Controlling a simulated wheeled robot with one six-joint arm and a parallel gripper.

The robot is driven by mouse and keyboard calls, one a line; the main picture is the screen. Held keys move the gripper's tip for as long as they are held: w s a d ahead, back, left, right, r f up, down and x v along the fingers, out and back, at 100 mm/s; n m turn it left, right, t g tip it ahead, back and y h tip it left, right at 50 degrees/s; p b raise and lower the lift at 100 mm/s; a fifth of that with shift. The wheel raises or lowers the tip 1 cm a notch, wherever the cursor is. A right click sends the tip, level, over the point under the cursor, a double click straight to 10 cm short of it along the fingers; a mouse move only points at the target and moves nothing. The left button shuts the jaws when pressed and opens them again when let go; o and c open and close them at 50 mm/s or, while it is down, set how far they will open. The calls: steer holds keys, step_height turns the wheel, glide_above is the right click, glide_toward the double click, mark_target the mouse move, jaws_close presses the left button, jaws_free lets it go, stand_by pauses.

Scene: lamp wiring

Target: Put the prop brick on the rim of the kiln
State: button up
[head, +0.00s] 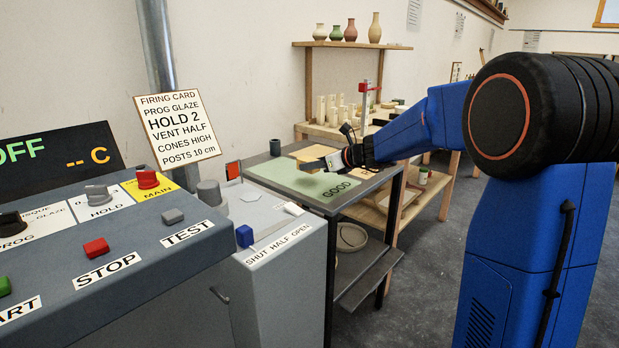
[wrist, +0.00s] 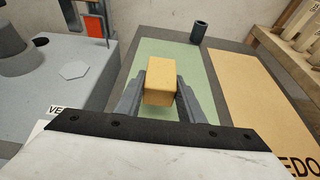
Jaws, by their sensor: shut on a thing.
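The prop brick is a plain yellow block (wrist: 160,80) in the wrist view. My gripper (wrist: 160,88) is shut on it, with one grey finger on each side. The brick is over a green mat (wrist: 142,65); I cannot tell how high. A grey box (head: 285,262) with a vent label, which looks like the kiln, stands left of the mat. Its top (wrist: 85,88) shows at the left of the wrist view. I cannot make out a distinct rim.
On the grey top are a hexagonal piece (wrist: 74,70) and a thick grey cylinder (wrist: 17,55). A dark cup (wrist: 199,31) stands behind the green mat. A tan mat (wrist: 262,95) lies to the right. A control panel (head: 110,255) fills the left foreground; shelves (head: 350,130) stand behind.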

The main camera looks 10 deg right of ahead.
mark_target(313, 185)
steer(key=shift+f, duration=2.35)
steer(key=shift+f, duration=0.1)
steer(key=o, duration=1.2)
